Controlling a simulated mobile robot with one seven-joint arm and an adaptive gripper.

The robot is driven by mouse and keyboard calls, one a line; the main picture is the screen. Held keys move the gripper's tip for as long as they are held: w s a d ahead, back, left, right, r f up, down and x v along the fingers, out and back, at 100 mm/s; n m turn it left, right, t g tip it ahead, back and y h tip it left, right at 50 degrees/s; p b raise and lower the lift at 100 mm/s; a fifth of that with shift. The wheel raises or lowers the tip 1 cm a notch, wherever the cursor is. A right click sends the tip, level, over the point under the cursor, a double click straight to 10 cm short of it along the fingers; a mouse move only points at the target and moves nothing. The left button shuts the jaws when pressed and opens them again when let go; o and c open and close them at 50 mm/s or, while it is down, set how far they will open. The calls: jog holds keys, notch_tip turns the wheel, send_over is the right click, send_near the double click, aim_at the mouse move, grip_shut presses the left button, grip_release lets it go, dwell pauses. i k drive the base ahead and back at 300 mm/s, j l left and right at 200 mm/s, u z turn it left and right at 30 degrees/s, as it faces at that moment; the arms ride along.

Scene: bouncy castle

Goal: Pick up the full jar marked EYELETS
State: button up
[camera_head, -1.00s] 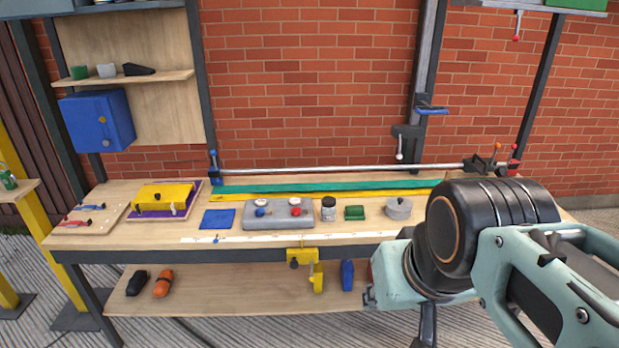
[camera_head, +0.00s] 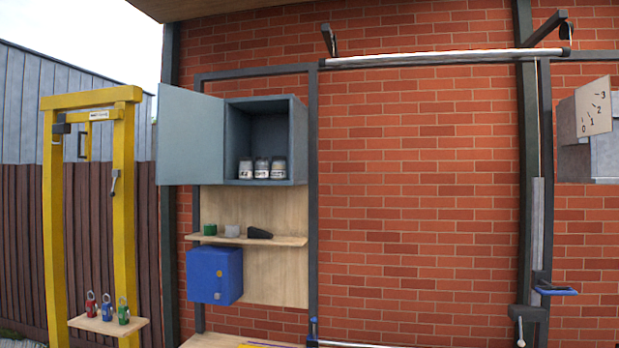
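Three small jars stand side by side in an open grey wall cabinet (camera_head: 298,142): a left jar (camera_head: 246,168), a middle jar (camera_head: 262,168) and a right jar (camera_head: 279,168). They have pale lids or tops and light labels. The labels are too small to read, so I cannot tell which is marked EYELETS or how full each is. The cabinet door (camera_head: 188,135) is swung wide open to the left. My gripper and arm are not in view.
A wooden shelf (camera_head: 285,240) below holds a green block, a grey piece and a black wedge. A blue box (camera_head: 214,275) hangs lower. Brick wall (camera_head: 420,180) is bare right of the cabinet.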

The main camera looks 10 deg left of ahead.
aim_at(279, 165)
jog(key=k+j+u, duration=0.1)
jog(key=j+u, duration=0.25)
jog(key=j, duration=1.05)
